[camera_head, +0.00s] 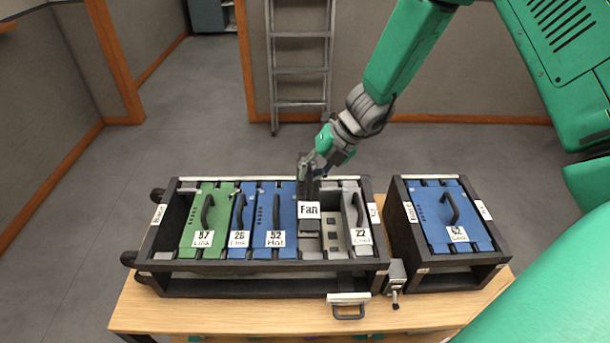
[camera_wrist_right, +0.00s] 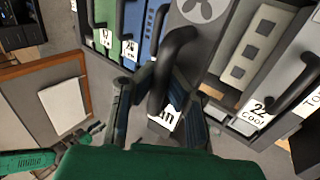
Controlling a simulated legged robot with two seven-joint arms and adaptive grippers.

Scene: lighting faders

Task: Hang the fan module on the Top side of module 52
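The fan module, grey with a white "Fan" label (camera_head: 309,209) and a dark loop handle, is at the rack, right of module 52. In the wrist view its grey face with a fan emblem (camera_wrist_right: 203,9) and its handle (camera_wrist_right: 176,46) show. My right gripper (camera_head: 307,172) is at this handle; in the wrist view its fingers (camera_wrist_right: 163,88) lie on both sides of the handle and look closed on it. Module 52 (camera_head: 274,215) is blue, labelled "52 Hal", and stands in the rack directly left of the fan module.
The dark rack (camera_head: 225,287) on the wooden table (camera_head: 240,318) also holds green module 57 (camera_head: 205,218), blue module 26 (camera_head: 241,216) and grey module 22 (camera_head: 357,213). A pale panel (camera_head: 333,234) with square holes shows beside the fan module. A smaller rack (camera_head: 460,281) stands right with blue module 62 (camera_head: 452,212).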

